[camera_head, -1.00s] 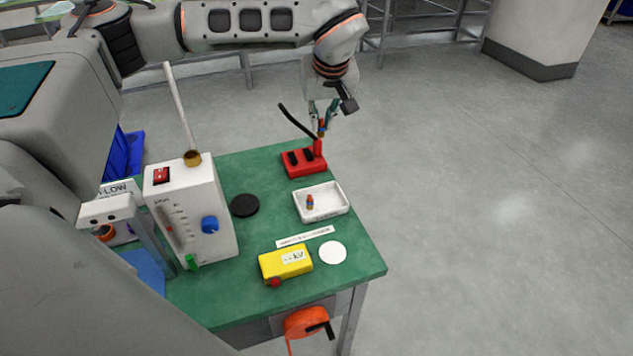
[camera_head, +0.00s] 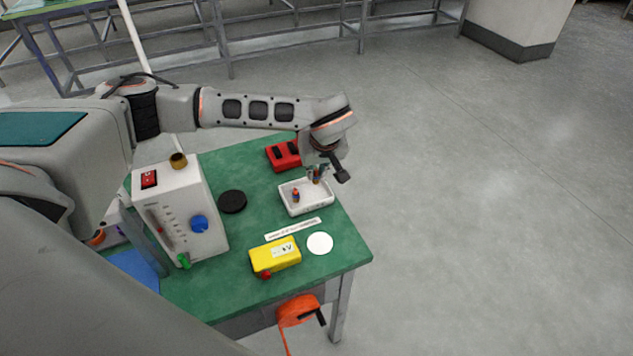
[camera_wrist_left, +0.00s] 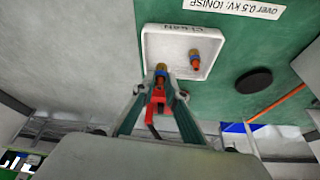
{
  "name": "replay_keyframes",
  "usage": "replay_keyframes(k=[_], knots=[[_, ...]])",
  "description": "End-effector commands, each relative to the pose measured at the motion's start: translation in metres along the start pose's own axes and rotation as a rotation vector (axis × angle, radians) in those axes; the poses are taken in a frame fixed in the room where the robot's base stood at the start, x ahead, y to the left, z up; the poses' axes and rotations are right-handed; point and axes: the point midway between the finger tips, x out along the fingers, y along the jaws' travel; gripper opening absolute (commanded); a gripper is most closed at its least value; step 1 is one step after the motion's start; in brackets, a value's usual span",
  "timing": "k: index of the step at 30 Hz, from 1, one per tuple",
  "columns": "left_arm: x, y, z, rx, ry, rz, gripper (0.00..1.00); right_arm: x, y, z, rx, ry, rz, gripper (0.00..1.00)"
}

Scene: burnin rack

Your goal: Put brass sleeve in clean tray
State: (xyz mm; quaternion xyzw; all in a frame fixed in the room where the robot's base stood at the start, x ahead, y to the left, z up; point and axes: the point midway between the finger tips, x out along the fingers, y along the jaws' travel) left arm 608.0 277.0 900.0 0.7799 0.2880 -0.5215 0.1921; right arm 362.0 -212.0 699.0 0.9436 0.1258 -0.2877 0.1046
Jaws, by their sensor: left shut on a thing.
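The clean tray (camera_head: 318,205) is a white shallow tray on the green table; it also shows in the left wrist view (camera_wrist_left: 164,45). A small brass, blue and orange piece (camera_head: 296,195) lies inside it and shows in the left wrist view too (camera_wrist_left: 194,60). My left gripper (camera_head: 317,178) is over the tray's far right part, shut on a similar small brass-coloured sleeve (camera_wrist_left: 161,70) with blue and orange on it. The fingers hide part of it, and I cannot tell whether it touches the tray. My right gripper is not in view.
A red block (camera_head: 284,156) stands behind the tray. A black disc (camera_head: 232,201), a white flow meter box (camera_head: 168,210), a yellow box (camera_head: 275,256), a white disc (camera_head: 320,243) and a label strip (camera_head: 292,229) are around. An orange reel (camera_head: 298,309) hangs at the front edge.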

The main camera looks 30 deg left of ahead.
Motion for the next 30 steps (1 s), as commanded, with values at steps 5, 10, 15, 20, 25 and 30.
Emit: replay_keyframes(k=[5,10,15,20,25,30], knots=[[0.009,0.001,0.004,0.0,-0.001,0.001,0.0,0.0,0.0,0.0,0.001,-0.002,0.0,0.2],[0.028,0.0,0.013,0.001,-0.003,-0.001,0.0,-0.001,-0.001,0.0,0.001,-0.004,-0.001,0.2],[0.042,0.0,0.018,0.0,0.0,0.001,0.0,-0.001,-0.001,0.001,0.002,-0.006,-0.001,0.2],[0.042,0.001,0.017,0.0,0.001,0.002,0.0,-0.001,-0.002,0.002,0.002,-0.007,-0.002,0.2],[0.045,0.0,0.019,0.0,0.001,0.001,0.0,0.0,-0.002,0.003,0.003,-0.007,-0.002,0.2],[0.045,0.001,0.018,0.0,0.001,0.001,0.2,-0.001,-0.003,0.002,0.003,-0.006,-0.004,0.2]])
